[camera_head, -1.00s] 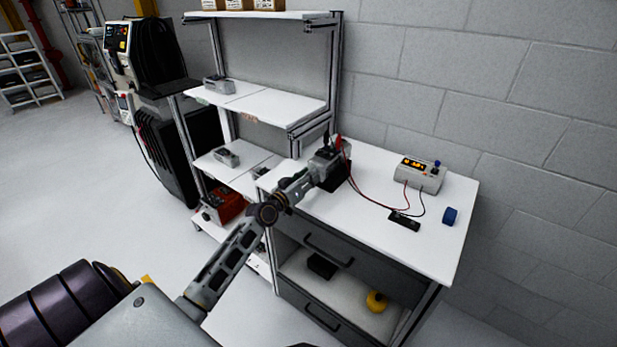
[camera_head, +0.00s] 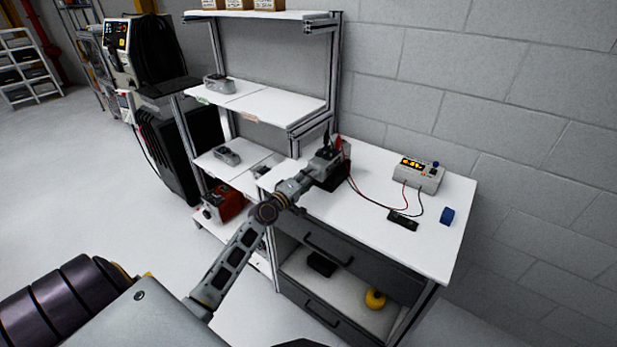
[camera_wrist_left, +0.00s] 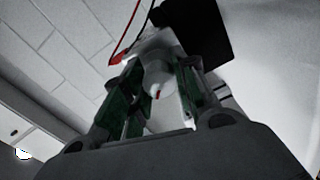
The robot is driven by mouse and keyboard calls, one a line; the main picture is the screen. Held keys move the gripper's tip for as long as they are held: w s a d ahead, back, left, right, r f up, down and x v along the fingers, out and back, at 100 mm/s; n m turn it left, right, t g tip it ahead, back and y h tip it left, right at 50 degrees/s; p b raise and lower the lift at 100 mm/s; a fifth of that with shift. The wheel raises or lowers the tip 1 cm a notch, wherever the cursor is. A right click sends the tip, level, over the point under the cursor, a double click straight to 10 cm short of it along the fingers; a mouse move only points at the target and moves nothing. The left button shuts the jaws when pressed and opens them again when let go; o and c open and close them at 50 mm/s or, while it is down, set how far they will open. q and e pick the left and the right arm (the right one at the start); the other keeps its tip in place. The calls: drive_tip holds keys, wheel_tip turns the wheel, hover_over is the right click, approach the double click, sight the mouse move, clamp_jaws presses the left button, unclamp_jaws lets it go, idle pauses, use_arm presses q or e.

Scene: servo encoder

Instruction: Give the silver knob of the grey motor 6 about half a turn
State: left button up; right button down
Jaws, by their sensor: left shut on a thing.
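My left gripper (camera_head: 326,156) is at the grey motor, at the back left of the white bench top; the arm and gripper hide most of the motor in the head view. In the left wrist view, the two fingers (camera_wrist_left: 160,82) are shut on the pale silver knob (camera_wrist_left: 157,76), one on each side of it. A small red mark shows on the knob's face. The motor body behind is mostly hidden. A black block (camera_head: 342,176) sits beside it. My right gripper is not in view.
A meter box (camera_head: 418,175) with a lit orange display stands at the back right of the bench (camera_head: 440,240). Red and black leads run across the top. A black flat piece (camera_head: 403,221) and a blue object (camera_head: 447,216) lie near it. Shelves (camera_head: 262,103) stand to the left.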

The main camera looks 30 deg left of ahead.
use_arm(q)
drive_tip(key=shift+n, duration=0.9)
drive_tip(key=o, duration=1.1)
drive_tip(key=shift+c, duration=0.2)
drive_tip(key=shift+s, duration=0.1)
drive_tip(key=shift+s, duration=0.1)
drive_tip(key=s+a, duration=0.1)
drive_tip(key=s, duration=1)
drive_tip(key=shift+s, duration=0.3)
drive_tip(key=shift+m, duration=0.3)
